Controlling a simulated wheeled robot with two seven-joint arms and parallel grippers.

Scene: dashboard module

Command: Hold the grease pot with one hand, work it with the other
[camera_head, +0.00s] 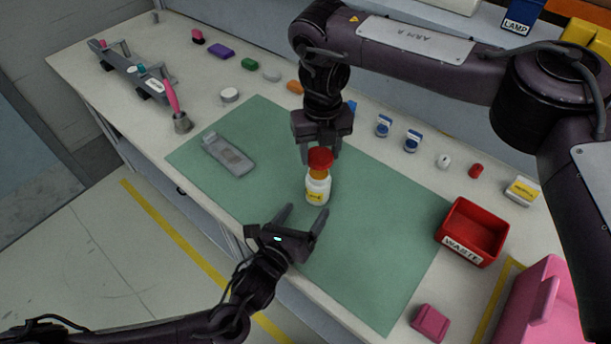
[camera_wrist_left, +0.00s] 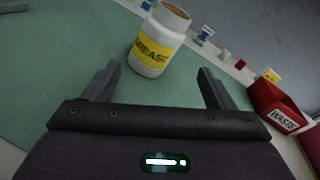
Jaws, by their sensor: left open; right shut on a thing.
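The grease pot (camera_head: 317,191) is a white jar with a yellow label, standing upright on the green mat (camera_head: 375,240). In the left wrist view the pot (camera_wrist_left: 154,45) shows a brownish open top. My right gripper (camera_head: 321,150) is directly above it, shut on a red lid (camera_head: 320,157). An orange part shows between the lid and the white jar; I cannot tell whether the lid touches the pot. My left gripper (camera_head: 304,213) is open and empty, in front of the pot. Its fingers (camera_wrist_left: 158,72) point towards the jar without closing on it.
A grey tool or case (camera_head: 228,155) lies on the mat's left. A red WASTE bin (camera_head: 472,232) stands at the right, with a pink block (camera_head: 430,322) near the front edge. Small blue-and-white pots (camera_head: 412,141) line the back. The mat's front right is clear.

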